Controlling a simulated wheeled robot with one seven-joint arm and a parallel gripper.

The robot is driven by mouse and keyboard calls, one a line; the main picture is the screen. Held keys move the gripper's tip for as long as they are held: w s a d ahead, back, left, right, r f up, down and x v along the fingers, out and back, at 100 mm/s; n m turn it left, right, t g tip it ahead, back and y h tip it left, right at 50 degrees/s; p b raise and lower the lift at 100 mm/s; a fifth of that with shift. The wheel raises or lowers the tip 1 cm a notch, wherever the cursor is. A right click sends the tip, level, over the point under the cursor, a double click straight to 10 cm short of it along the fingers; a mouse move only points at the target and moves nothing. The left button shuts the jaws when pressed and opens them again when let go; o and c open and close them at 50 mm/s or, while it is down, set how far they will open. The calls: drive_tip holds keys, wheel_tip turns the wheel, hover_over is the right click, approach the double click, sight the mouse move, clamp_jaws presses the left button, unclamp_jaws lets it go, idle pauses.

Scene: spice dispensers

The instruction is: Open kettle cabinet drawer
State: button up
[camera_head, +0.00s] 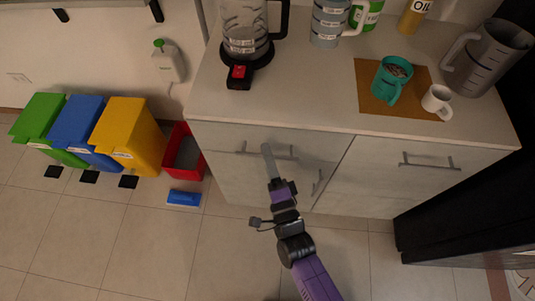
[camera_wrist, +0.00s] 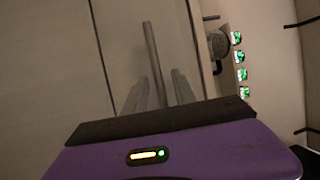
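The kettle cabinet (camera_head: 240,181) is pale grey, and its drawer front looks flush and shut. Its horizontal bar handle (camera_head: 284,155) is partly hidden by my gripper (camera_head: 267,150). In the wrist view the handle (camera_wrist: 151,48) runs upright in the picture, between the two fingers of my gripper (camera_wrist: 157,88). The fingers are open, with a gap visible on each side of the bar. I cannot tell how far the fingertips reach past the bar. The kettle (camera_head: 246,28) stands on its dark base on the counter above.
A right-hand cabinet front has its own handle (camera_head: 428,163), and a small upright handle (camera_head: 318,182) sits near the middle. Mugs and a jug (camera_head: 487,58) stand on the counter (camera_head: 300,105). A red bin (camera_head: 183,150) and coloured bins stand left.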

drive_tip(key=shift+c, duration=0.4)
clamp_jaws()
idle(0.9)
